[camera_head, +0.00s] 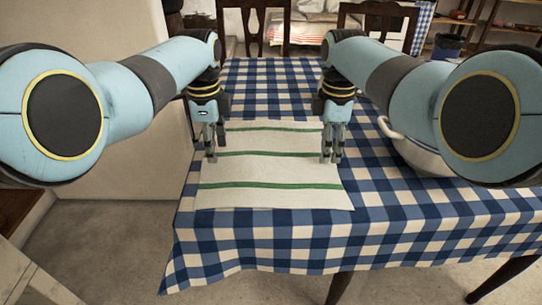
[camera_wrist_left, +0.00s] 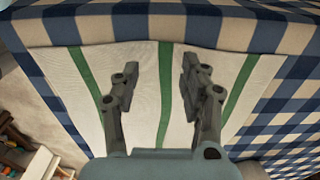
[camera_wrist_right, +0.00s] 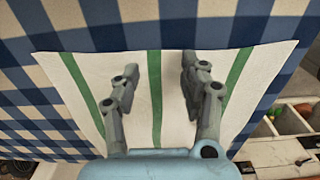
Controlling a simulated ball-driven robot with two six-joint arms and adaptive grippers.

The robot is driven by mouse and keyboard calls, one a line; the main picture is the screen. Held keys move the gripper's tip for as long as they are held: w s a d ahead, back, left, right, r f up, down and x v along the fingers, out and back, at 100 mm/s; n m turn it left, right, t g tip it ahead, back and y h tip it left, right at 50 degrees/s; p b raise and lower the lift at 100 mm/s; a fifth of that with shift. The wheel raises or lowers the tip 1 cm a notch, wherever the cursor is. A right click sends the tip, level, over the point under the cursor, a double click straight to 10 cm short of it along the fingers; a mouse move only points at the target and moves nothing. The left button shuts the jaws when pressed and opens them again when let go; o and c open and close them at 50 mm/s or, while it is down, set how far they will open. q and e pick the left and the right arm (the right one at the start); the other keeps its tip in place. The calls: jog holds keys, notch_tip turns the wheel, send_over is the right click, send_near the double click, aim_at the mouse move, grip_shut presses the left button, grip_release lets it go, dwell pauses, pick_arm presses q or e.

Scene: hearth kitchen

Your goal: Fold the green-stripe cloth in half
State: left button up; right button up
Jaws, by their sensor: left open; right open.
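The green-stripe cloth (camera_head: 270,198) is white with three green stripes and lies spread flat on the checked table. It also shows in the left wrist view (camera_wrist_left: 146,75) and in the right wrist view (camera_wrist_right: 140,75). My left gripper (camera_head: 211,157) is open and empty above the cloth's left part. My right gripper (camera_head: 332,158) is open and empty above the cloth's right part. In both wrist views, the left fingers (camera_wrist_left: 157,82) and the right fingers (camera_wrist_right: 157,80) stand apart with cloth visible between them. I cannot tell whether any fingertip touches the cloth.
The table wears a blue-and-white checked tablecloth (camera_head: 400,235). A white bowl (camera_head: 415,158) stands on the right, partly hidden by my right arm. Wooden chairs (camera_head: 262,25) stand behind the table. The cloth's near edge lies close to the table's front left edge.

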pick_arm(q)
jog(key=shift+f, duration=0.35)
pick_arm(e)
jog(key=shift+s+f, duration=0.1)
jog(key=shift+f, duration=0.2)
